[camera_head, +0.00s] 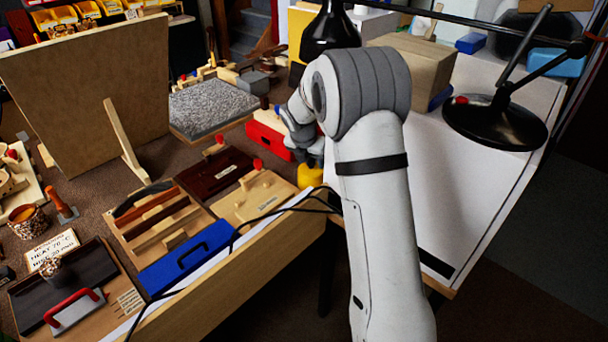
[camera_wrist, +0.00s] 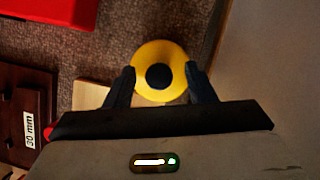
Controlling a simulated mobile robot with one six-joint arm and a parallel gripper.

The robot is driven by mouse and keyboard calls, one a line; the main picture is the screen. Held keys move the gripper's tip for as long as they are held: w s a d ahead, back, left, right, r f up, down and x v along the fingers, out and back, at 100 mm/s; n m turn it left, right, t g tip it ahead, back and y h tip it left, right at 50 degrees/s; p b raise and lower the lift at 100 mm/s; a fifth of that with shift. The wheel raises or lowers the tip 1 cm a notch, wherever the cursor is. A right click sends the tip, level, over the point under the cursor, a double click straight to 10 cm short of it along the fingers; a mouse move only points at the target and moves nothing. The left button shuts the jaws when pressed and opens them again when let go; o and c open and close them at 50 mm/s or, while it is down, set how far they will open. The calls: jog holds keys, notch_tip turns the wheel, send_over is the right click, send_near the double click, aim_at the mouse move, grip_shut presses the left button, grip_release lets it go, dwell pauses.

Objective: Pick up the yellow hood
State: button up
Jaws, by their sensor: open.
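The yellow hood (camera_wrist: 175,54) is round with a dark centre in the wrist view. It lies between and just beyond the two dark fingers of my gripper (camera_wrist: 160,83). The fingers stand apart, one on each side of its near part; I cannot tell whether they touch it. In the head view the yellow hood (camera_head: 311,174) shows partly, beside my arm, near the front edge of the bench. My gripper is mostly hidden behind the arm there.
A red box (camera_head: 268,138) lies behind the hood, and a light wooden board (camera_head: 252,196) with pegs is to its left. A dark red block (camera_head: 213,173) marked 30 mm is further left. A black lamp (camera_head: 495,124) stands at right on the white surface.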

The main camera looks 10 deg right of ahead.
grip_shut()
dwell(0.5)
